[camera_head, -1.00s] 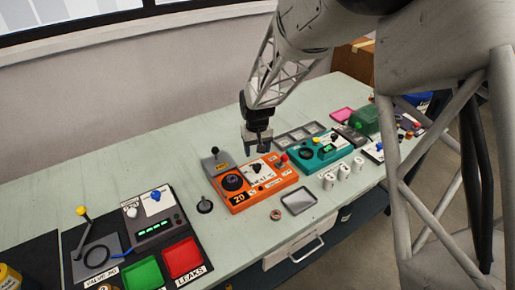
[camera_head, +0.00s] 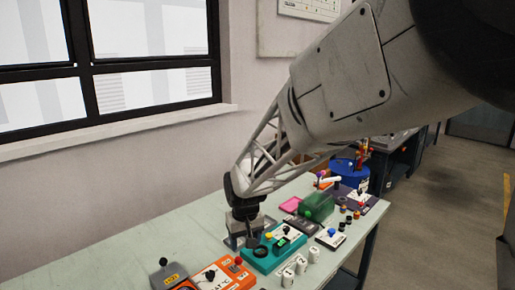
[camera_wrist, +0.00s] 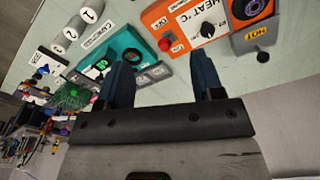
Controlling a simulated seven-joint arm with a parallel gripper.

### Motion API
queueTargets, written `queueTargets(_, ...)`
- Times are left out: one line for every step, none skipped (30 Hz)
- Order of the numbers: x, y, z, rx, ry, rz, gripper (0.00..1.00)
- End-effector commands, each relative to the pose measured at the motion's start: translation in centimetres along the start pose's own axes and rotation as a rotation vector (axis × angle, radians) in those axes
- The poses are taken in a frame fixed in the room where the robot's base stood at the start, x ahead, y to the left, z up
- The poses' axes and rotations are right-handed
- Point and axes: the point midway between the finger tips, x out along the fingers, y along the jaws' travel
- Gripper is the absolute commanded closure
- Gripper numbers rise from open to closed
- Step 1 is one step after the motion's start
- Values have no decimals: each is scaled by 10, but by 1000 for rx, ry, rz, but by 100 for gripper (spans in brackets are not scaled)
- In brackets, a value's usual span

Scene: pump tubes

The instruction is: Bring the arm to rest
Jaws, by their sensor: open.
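My gripper (camera_head: 244,243) is at the lower middle of the head view, pointing down above the pale green bench (camera_head: 130,252), by the back left of the teal unit (camera_head: 273,250). In the wrist view its two dark blue fingers (camera_wrist: 162,78) are wide apart with nothing between them. The bench top and parts of the units show beyond the fingers. My arm comes down from the upper right of the head view. How high the fingertips are above the bench is hard to tell.
The orange heat unit (camera_head: 213,277) is left of the teal unit. White numbered cylinders (camera_head: 301,265) stand at the bench's front edge. A green translucent box (camera_head: 318,205) and a pink pad (camera_head: 290,204) are further right. A wall with a window (camera_head: 150,90) is behind.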

Motion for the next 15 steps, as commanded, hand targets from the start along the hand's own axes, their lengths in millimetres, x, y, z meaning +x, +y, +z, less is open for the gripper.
queueTargets(-11, 9, 12, 16, 8, 1, 39)
queueTargets(-16, 13, 17, 24, 12, 2, 39)
queueTargets(-23, 18, 26, 34, 17, 3, 39)
queueTargets(-28, 22, 32, 42, 20, 4, 39)
queueTargets(-33, 27, 39, 50, 23, 5, 39)
queueTargets(-39, 32, 48, 61, 27, 6, 39)
queueTargets(-43, 35, 54, 68, 30, 7, 39)
queueTargets(-48, 39, 61, 76, 34, 7, 39)
queueTargets(-54, 44, 70, 88, 39, 9, 39)
queueTargets(-58, 47, 76, 95, 42, 10, 39)
queueTargets(-62, 50, 84, 103, 46, 11, 39)
queueTargets(-67, 54, 93, 114, 50, 12, 39)
queueTargets(-71, 58, 100, 122, 54, 13, 39)
queueTargets(-74, 60, 107, 130, 57, 14, 39)
queueTargets(-80, 64, 116, 140, 62, 15, 39)
